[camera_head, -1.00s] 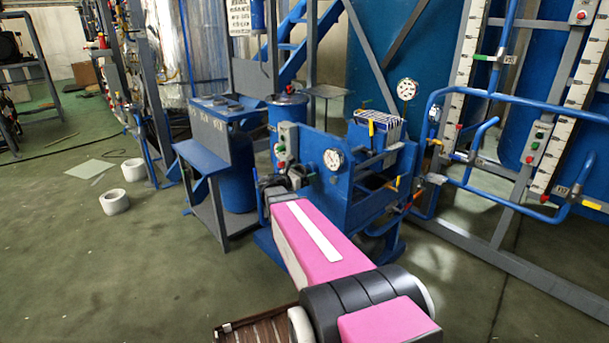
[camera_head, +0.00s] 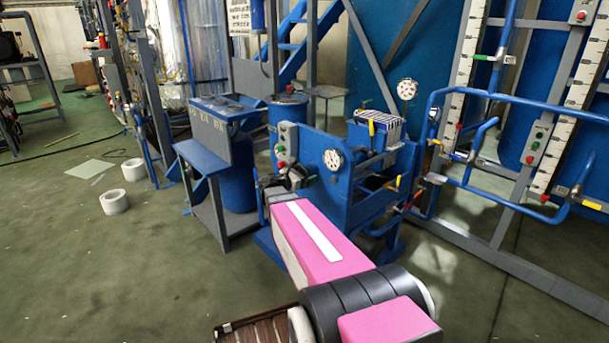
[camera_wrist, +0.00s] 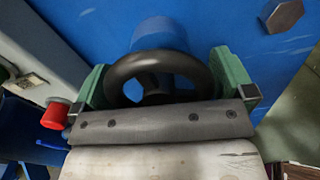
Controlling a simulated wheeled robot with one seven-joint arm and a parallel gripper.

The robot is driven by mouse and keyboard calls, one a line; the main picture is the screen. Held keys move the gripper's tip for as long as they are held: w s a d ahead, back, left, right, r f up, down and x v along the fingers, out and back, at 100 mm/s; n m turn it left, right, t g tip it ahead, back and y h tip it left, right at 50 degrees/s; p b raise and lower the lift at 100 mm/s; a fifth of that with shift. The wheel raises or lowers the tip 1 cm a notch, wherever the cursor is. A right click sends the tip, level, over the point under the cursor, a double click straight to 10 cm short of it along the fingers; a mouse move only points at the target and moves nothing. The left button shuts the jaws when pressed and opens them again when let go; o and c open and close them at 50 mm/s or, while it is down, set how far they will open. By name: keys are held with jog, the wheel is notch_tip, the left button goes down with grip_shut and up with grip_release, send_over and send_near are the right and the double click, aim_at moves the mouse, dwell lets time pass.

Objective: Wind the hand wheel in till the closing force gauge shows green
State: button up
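The black hand wheel (camera_wrist: 158,64) fills the middle of the wrist view, on a blue hub in front of a blue panel. My gripper (camera_wrist: 160,80) has one green finger on each side of the wheel, and both appear to press on its rim. In the head view my gripper (camera_head: 284,180) is at the left front of the blue press frame (camera_head: 350,210), and the wheel cannot be made out clearly there. A round white gauge (camera_head: 333,160) faces out from the frame; its needle and colour zones are too small to read.
A red button (camera_wrist: 54,116) on a grey box is close to the left finger in the wrist view. A hex bolt (camera_wrist: 284,16) sticks out at upper right.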

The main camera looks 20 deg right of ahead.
jog(key=shift+a, duration=0.1)
jog(key=v, duration=1)
jog(key=shift+a, duration=0.3)
jog(key=shift+s, duration=0.15)
jog(key=shift+r, duration=0.2)
jog(key=x, duration=1)
jog(key=shift+d, duration=0.3)
jog(key=shift+c, duration=0.3)
jog(key=c, duration=0.6)
